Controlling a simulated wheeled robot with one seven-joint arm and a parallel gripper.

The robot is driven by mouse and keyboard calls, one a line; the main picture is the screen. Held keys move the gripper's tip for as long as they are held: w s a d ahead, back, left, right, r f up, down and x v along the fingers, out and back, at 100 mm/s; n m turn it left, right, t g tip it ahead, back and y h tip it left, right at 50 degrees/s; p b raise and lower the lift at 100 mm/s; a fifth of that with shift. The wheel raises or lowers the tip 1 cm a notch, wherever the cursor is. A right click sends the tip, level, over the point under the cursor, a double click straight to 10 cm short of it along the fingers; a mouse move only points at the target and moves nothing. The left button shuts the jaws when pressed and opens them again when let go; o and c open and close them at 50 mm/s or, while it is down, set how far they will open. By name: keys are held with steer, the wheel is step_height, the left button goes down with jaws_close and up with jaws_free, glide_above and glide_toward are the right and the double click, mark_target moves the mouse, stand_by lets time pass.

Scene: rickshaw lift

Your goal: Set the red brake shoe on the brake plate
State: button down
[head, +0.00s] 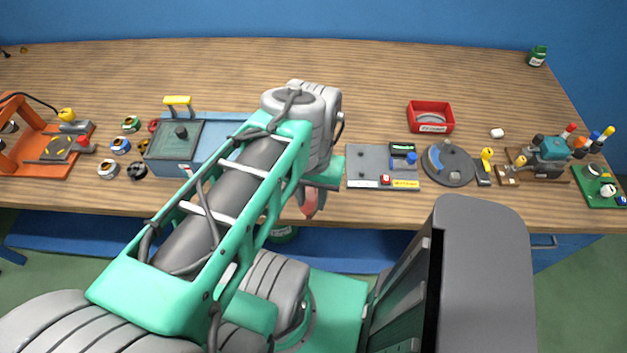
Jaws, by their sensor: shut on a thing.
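My gripper (306,196) is at the bench's front edge, left of the grey square board, partly hidden by my arm. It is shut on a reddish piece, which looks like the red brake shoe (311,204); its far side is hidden. The brake plate (462,165) is a round dark grey disc on the bench, to the right of the gripper and apart from it. A blue curved shoe (435,157) lies on the plate's left side, and a small light block sits near its front.
A red tray (418,126) with a grey curved piece stands behind the plate. A grey board (368,167) with small parts lies between gripper and plate. A yellow-handled lever (486,160) stands right of the plate. The back middle of the wooden bench (400,70) is clear.

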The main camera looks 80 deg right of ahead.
steer(key=w+d+f, duration=0.1)
steer(key=d+f, duration=0.2)
steer(key=d, duration=0.1)
steer(key=d+f+p, duration=0.1)
steer(key=d+f, duration=0.2)
steer(key=d, duration=0.1)
steer(key=w+d+f, duration=0.1)
steer(key=d+f, duration=0.2)
steer(key=d, duration=0.1)
steer(key=shift+w, duration=0.3)
step_height(320, 180, down, 3)
steer(key=shift+d+r+p, duration=0.1)
steer(key=shift+r+p, duration=0.05)
steer(key=shift+p, duration=0.2)
steer(key=shift+f, duration=0.25)
steer(key=shift+f, duration=0.1)
steer(key=shift+f, duration=0.15)
steer(key=c, duration=1.1)
jaws_free()
